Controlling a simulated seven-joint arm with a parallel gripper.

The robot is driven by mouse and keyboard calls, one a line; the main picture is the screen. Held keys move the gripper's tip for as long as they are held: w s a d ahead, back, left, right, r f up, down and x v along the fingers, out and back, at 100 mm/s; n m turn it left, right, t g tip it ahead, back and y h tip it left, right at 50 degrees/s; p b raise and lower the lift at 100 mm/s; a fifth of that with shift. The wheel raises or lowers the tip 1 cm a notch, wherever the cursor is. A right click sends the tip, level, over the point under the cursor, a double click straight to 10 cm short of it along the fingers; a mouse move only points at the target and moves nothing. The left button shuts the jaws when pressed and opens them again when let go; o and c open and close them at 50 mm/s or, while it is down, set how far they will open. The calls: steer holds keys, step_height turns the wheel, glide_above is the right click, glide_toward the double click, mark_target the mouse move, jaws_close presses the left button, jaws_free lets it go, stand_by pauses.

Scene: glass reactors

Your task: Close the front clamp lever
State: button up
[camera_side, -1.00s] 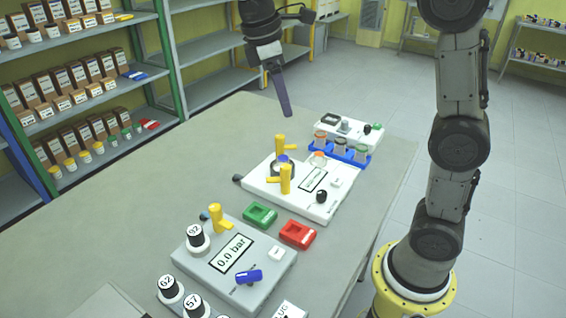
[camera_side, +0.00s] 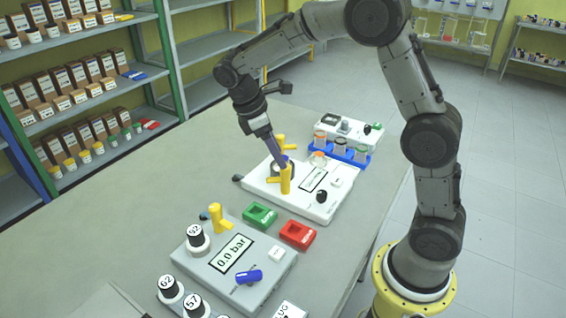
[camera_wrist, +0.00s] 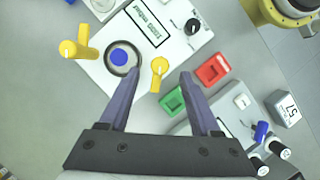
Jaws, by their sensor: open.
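The front clamp lever (camera_side: 286,180) is yellow, with an upright handle and a short side arm, on the near side of the white reactor unit (camera_side: 328,205). In the wrist view the front clamp lever (camera_wrist: 159,68) appears between my finger tips, seen from above. The back clamp lever (camera_side: 281,142) is also yellow; it shows at the left of the wrist view (camera_wrist: 78,45). A dark ring with a blue centre (camera_wrist: 120,57) lies between the two levers. My gripper (camera_wrist: 160,75) is open and points down at the front lever. Whether a finger touches it I cannot tell.
A green box (camera_side: 260,215) and a red box (camera_side: 297,234) lie just in front of the unit. A grey pressure unit (camera_side: 235,265) with a yellow handle (camera_side: 217,218) stands nearer. A blue rack with jars (camera_side: 340,152) is behind. The table's left side is clear.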

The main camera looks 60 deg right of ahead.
mark_target(278, 180)
steer(key=shift+x, duration=2.05)
jaws_close()
